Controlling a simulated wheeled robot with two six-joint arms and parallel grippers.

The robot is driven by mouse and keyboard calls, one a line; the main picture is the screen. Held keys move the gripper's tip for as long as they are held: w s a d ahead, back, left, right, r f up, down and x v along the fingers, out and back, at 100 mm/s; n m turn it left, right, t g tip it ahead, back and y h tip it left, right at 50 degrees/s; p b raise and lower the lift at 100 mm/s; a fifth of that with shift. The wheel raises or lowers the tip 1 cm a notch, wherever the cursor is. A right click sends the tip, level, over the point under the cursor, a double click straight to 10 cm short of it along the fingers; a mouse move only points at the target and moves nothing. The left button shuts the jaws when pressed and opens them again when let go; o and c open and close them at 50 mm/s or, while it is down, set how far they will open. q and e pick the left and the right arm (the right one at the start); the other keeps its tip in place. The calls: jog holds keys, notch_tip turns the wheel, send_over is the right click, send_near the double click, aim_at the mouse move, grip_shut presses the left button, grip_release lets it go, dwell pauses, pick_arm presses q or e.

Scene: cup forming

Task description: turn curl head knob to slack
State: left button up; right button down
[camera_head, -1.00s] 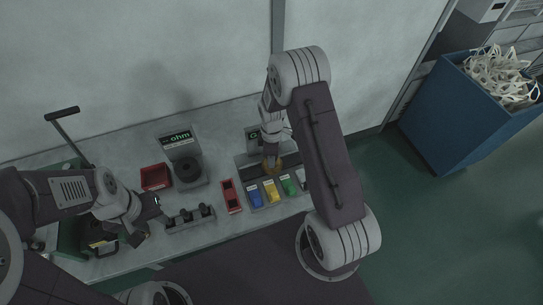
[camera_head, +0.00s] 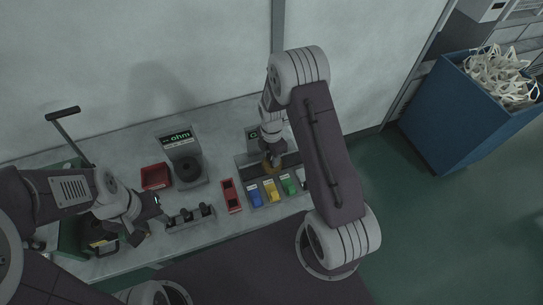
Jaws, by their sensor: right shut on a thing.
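My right gripper (camera_head: 272,155) points down at the device with a small green display (camera_head: 252,132) at the back right of the bench. It is shut on a small orange-brown round part, which looks like a knob (camera_head: 271,168). The gripper and arm hide much of this device, and I cannot read which way the knob points. My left gripper (camera_head: 146,232) hangs at the left front of the bench, beside a grey rack with dark knobs or pegs (camera_head: 190,217). Its fingers are too dark and small to tell open from shut.
A grey device with an "ohm" display (camera_head: 181,138) and a red tray (camera_head: 155,176) stand at the back. A red holder (camera_head: 230,195) and blue (camera_head: 255,196), yellow (camera_head: 271,190) and green (camera_head: 288,184) bins line the front. A blue crate (camera_head: 462,115) stands at right.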

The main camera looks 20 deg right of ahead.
jog(key=shift+w+r, duration=0.15)
dwell(0.3)
jog(key=c, duration=1.1)
grip_release()
jog(key=shift+o, duration=0.8)
jog(key=shift+d, duration=0.1)
notch_tip(320, 180, up, 9)
jog(key=shift+b, duration=0.5)
